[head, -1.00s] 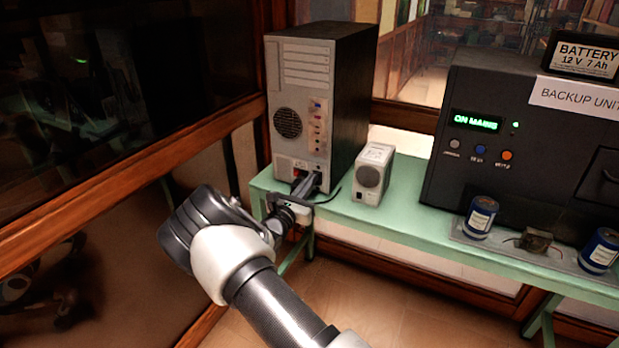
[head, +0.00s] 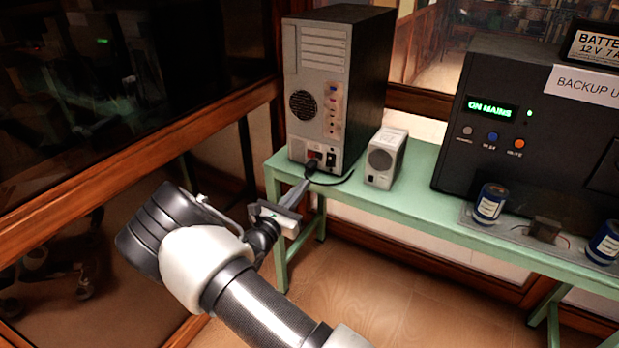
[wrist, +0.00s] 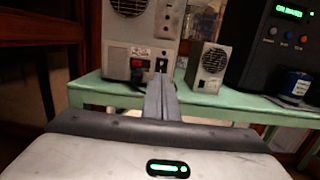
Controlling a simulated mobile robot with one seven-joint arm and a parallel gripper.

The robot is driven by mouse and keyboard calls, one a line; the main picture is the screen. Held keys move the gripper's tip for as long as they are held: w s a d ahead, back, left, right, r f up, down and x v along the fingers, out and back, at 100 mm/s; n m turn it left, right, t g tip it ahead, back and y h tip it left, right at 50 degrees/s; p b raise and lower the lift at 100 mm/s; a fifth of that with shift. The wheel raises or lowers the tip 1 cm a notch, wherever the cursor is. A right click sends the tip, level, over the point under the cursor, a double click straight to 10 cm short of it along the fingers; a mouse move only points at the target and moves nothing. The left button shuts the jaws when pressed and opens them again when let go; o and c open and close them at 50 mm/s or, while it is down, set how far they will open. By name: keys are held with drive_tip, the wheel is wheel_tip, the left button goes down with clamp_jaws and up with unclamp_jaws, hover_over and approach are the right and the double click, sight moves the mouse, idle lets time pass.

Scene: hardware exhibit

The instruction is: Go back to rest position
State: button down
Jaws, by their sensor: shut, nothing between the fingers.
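My gripper (head: 300,188) is shut and empty, in front of the green table's left end, with its fingers pointing toward the computer tower. In the wrist view its fingers (wrist: 161,98) are together and overlap the lower front of the tower. The grey and black computer tower (head: 318,85) stands upright at the table's left end and also shows in the wrist view (wrist: 118,58). A black cable (head: 330,182) is plugged in near the tower's red switch. My fingertips look apart from the plug, though the exact gap is hard to tell.
A small beige speaker box (head: 384,160) stands right of the tower on the green table (head: 400,205). A black backup unit (head: 545,130) carries a battery (head: 600,50). Blue cylinders (head: 489,204) stand in front. A wood-framed glass panel (head: 130,130) is close on the left. Floor below is clear.

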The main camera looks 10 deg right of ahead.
drive_tip(key=shift+s+a, duration=0.2)
drive_tip(key=shift+s, duration=0.15)
